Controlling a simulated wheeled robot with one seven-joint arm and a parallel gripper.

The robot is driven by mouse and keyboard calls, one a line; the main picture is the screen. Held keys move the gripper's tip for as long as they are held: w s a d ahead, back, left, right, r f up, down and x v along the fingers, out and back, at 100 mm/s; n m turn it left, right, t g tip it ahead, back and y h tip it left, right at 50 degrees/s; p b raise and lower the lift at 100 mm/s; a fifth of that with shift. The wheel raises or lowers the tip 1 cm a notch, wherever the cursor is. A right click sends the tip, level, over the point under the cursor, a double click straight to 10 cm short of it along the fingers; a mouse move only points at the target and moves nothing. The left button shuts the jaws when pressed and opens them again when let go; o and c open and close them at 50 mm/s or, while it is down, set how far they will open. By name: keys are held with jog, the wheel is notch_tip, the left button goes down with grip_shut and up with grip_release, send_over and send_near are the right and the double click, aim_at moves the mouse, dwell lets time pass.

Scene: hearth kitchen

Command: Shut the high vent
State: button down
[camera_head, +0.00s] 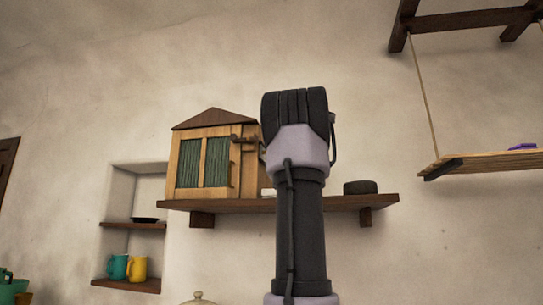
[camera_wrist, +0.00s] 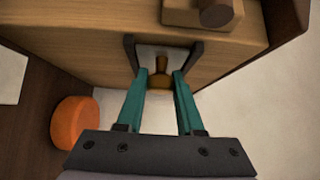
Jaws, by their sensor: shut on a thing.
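A house-shaped wooden box (camera_head: 246,180) with a dark pitched roof and a green slatted front stands on a wall shelf. I cannot tell for sure which part is the high vent. In the wrist view, the wooden side (camera_wrist: 85,45) of a box carries a pale plate with a small brown knob (camera_wrist: 158,82). My gripper (camera_wrist: 163,60), with teal fingers and dark tips, is shut on the knob, one finger on each side. In the head view my arm hides the fingers and the knob.
The brown shelf (camera_head: 335,203) holds a dark round object (camera_head: 360,187) at right. In the wrist view an orange round object (camera_wrist: 74,122) sits left of my fingers, and a dark peg (camera_wrist: 215,13) sticks out above. A hanging plank (camera_head: 490,163) is at far right.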

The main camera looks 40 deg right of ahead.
jog(key=shift+f, duration=0.15)
jog(key=c, duration=0.8)
grip_release()
jog(key=shift+c, duration=0.2)
jog(key=shift+a, duration=0.1)
jog(key=shift+s, duration=0.1)
jog(key=s, duration=1)
jog(key=shift+s+a, duration=0.35)
jog(key=shift+a, duration=0.05)
